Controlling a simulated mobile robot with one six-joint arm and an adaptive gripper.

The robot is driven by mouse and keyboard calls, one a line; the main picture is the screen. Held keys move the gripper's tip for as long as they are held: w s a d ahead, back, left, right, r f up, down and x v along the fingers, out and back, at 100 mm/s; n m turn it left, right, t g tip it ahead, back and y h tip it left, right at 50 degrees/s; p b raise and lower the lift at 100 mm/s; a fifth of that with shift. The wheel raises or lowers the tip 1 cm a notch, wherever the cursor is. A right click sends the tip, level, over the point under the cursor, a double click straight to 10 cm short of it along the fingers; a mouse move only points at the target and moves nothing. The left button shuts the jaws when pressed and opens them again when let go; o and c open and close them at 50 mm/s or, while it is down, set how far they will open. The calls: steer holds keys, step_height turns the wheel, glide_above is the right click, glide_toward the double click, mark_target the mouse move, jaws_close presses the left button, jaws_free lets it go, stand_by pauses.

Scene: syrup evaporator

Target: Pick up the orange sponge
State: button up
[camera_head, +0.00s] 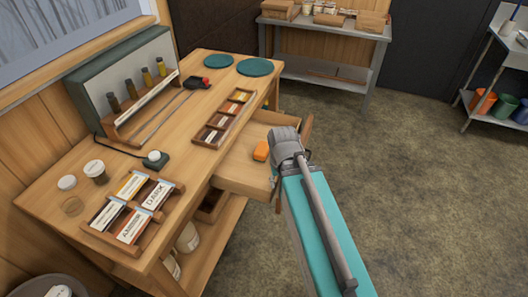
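The orange sponge (261,151) lies inside an open drawer (240,176) of the wooden bench, near the drawer's middle. My gripper (277,172) is at the end of my teal and grey arm, over the drawer's right side, just right of the sponge. The wrist hides most of the gripper, so its fingers do not show clearly. Part of the drawer is hidden behind my arm.
The wooden bench (138,95) carries card trays, jars, a rack of sample bottles, a ladle and two teal plates. A metal table (325,28) with boxes stands behind. Shelves with buckets (506,104) stand at the far right. The floor (430,190) right of my arm is clear.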

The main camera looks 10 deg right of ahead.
steer(key=o, duration=0.4)
steer(key=shift+w, duration=0.15)
steer(key=shift+c, duration=0.2)
steer(key=o, duration=0.3)
steer(key=w, duration=0.2)
steer(key=shift+w+r+m, duration=0.25)
steer(key=shift+w+m, duration=0.05)
step_height(320, 180, up, 3)
steer(key=m+p, duration=0.4)
steer(key=m, duration=0.2)
glide_above(262, 147)
steer(key=shift+w+a, duration=0.1)
steer(key=shift+f+b, duration=0.1)
steer(key=shift+b, duration=0.25)
step_height(262, 147, down, 8)
steer(key=b, duration=0.8)
steer(key=shift+f, duration=0.25)
